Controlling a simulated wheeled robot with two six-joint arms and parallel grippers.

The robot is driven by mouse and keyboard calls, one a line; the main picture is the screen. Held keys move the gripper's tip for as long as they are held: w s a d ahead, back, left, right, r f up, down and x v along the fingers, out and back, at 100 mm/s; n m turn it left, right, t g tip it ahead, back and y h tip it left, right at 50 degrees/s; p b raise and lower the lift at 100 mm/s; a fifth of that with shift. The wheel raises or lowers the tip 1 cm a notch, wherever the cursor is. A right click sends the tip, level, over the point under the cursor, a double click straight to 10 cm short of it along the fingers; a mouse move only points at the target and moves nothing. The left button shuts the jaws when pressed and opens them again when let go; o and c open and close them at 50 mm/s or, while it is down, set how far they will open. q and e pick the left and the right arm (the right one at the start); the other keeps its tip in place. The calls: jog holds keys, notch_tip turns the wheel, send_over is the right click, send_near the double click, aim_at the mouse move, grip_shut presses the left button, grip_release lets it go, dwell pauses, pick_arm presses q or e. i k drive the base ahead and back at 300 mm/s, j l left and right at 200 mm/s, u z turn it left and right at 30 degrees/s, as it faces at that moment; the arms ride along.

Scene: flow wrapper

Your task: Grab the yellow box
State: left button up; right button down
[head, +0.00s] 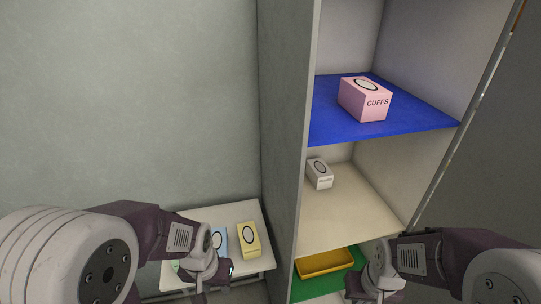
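The yellow box (248,240), with a dark oval ring on its face, lies on a small white table (256,212) at the lower left. My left gripper (214,280) is over the table's front part, to the left of and nearer than the yellow box, and looks apart from it. Its fingers are small and partly hidden, so I cannot tell whether it is open. My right gripper (378,294) is at the bottom edge in front of the shelf unit, with its fingertips cut off or hidden.
A blue box (219,236) stands left of the yellow box, partly behind my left arm. The shelf unit's grey side wall (284,130) rises right of the table. Its shelves hold a pink CUFFS box (366,100), a white box (320,173) and a yellow tray (325,263).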

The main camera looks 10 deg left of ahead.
aim_at(249, 243)
jog(key=k+l+u, duration=0.15)
jog(key=u, duration=0.2)
jog(key=k+l+u, duration=0.3)
jog(key=i+j, duration=0.05)
jog(key=i, duration=0.05)
